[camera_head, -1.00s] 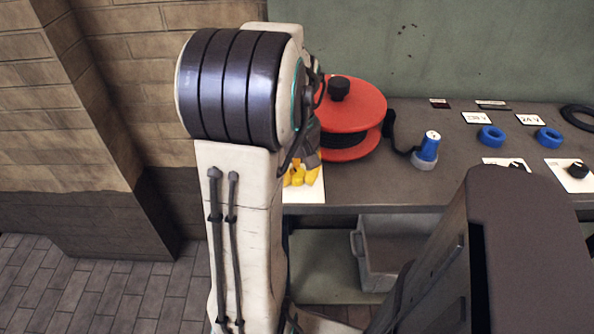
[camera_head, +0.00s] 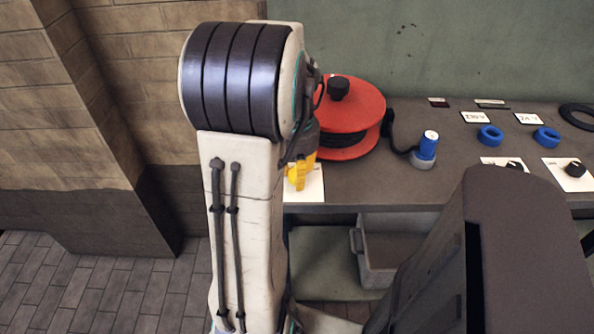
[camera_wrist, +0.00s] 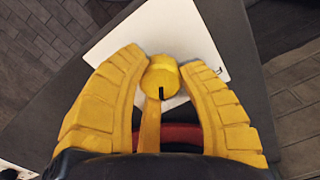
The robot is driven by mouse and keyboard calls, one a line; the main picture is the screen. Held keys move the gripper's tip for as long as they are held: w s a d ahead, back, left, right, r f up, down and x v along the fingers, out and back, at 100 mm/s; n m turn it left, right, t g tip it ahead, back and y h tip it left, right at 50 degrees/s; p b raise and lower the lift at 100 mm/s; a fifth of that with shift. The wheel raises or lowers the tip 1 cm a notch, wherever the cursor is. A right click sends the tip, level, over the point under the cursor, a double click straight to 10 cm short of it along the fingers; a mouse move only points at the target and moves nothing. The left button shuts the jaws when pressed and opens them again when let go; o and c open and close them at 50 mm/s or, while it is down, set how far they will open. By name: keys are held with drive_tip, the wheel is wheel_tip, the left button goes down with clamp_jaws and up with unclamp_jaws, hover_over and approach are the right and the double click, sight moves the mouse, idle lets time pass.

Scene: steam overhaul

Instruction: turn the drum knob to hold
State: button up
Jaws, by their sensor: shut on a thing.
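A yellow knob (camera_wrist: 163,74) stands on a white plate (camera_wrist: 196,32) at the bench edge. It has a round head with a short black mark, which points toward the bottom of the wrist view. A yellow bar runs down from it between my fingers. My gripper (camera_wrist: 164,66) is shut on this knob, with one ridged yellow fingertip on each side. In the head view my gripper (camera_head: 300,176) is over the same white plate (camera_head: 313,190), partly behind my arm; the knob is hard to tell from the yellow fingers there. Lettering on the plate is mostly hidden.
A red cable drum (camera_head: 352,103) with a black top knob (camera_head: 339,88) stands just beyond my gripper. A blue plug (camera_head: 428,146), blue rings (camera_head: 490,135) and a black dial (camera_head: 575,170) lie farther right. A grey bin (camera_head: 375,268) sits below the bench.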

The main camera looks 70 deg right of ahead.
drive_tip(key=shift+a+f+m, duration=0.1)
drive_tip(key=shift+m, duration=0.55)
drive_tip(key=shift+a+f+m, duration=0.1)
drive_tip(key=shift+m, duration=0.55)
drive_tip(key=o, duration=1.2)
drive_tip(key=shift+d+r, duration=0.1)
drive_tip(key=shift+r, duration=0.15)
drive_tip(key=shift+d+r, duration=0.1)
drive_tip(key=shift+r, duration=0.25)
wheel_tip(320, 180, up, 11)
